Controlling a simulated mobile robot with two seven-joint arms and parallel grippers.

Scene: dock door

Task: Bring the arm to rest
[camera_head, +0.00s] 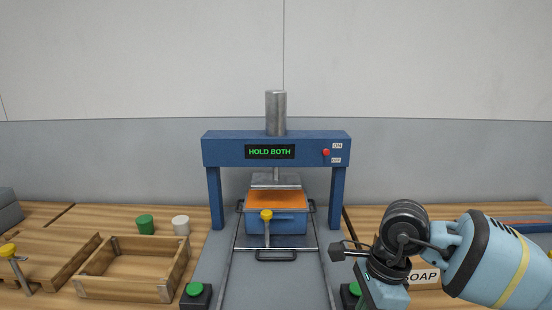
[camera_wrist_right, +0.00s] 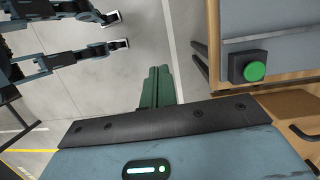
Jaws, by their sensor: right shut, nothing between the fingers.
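My right arm comes in from the right in the head view, bent over the right side of the workbench. Its fingers are hidden there. In the right wrist view the green fingers of my right gripper (camera_wrist_right: 157,86) are together, with nothing between them. They are over the grey floor, beside the bench edge. My left gripper (camera_wrist_right: 114,31) shows at the upper left of the right wrist view, its two pale-tipped fingers apart and empty. It is not in the head view.
A blue press (camera_head: 227,150) reading HOLD BOTH stands mid-bench above an orange-topped blue block (camera_head: 277,222). Green buttons stand at left (camera_head: 195,290) and right (camera_head: 353,289); one shows in the wrist view (camera_wrist_right: 254,71). A wooden tray (camera_head: 120,292) and a SOAP-labelled box (camera_head: 422,277) flank it.

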